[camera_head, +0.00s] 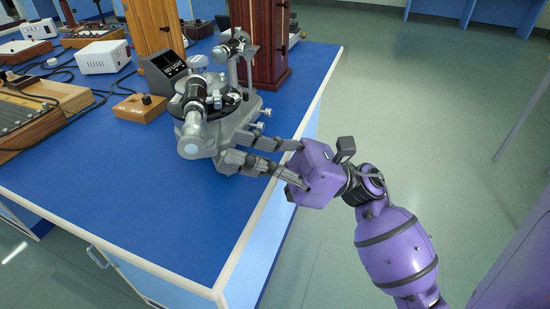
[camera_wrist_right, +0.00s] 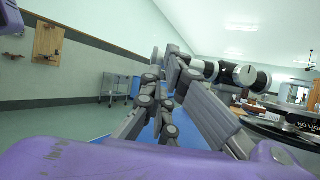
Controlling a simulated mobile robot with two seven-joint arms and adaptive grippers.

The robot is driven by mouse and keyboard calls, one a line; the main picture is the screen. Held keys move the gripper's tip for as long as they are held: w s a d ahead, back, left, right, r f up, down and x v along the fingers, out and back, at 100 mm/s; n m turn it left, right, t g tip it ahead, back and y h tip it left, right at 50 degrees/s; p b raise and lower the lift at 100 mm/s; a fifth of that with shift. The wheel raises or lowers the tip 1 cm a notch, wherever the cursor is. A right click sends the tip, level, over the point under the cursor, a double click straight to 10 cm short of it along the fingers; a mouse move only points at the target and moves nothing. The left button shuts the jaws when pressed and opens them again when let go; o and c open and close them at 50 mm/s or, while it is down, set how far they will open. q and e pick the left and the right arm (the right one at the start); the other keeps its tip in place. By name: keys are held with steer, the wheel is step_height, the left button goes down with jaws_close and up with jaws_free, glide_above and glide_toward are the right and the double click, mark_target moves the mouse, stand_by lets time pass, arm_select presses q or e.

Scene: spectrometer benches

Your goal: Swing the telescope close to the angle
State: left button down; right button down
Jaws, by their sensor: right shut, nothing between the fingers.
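The spectrometer (camera_head: 225,122) stands near the right edge of the blue bench, with a grey base and a dark round table. A silver and black tube (camera_head: 194,122), seemingly the telescope, points toward me with its pale end facing the head camera. A second tube (camera_head: 232,46) sits on the far side. My right gripper (camera_head: 232,158) is beside the spectrometer, at the lower right of the near tube. Its fingers are shut and empty; contact with the instrument is unclear. In the right wrist view the fingers (camera_wrist_right: 168,78) rise before a silver and black tube (camera_wrist_right: 232,73). My left gripper is out of view.
A small dark display box (camera_head: 165,72) and a wooden box (camera_head: 140,108) stand left of the spectrometer. A tall red-brown wooden piece (camera_head: 268,45) stands behind it. The blue bench front (camera_head: 130,205) is clear. Open floor lies to the right.

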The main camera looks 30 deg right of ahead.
mark_target(201, 149)
steer(key=shift+x, duration=1.25)
steer(key=shift+x, duration=0.75)
steer(key=shift+f, duration=0.25)
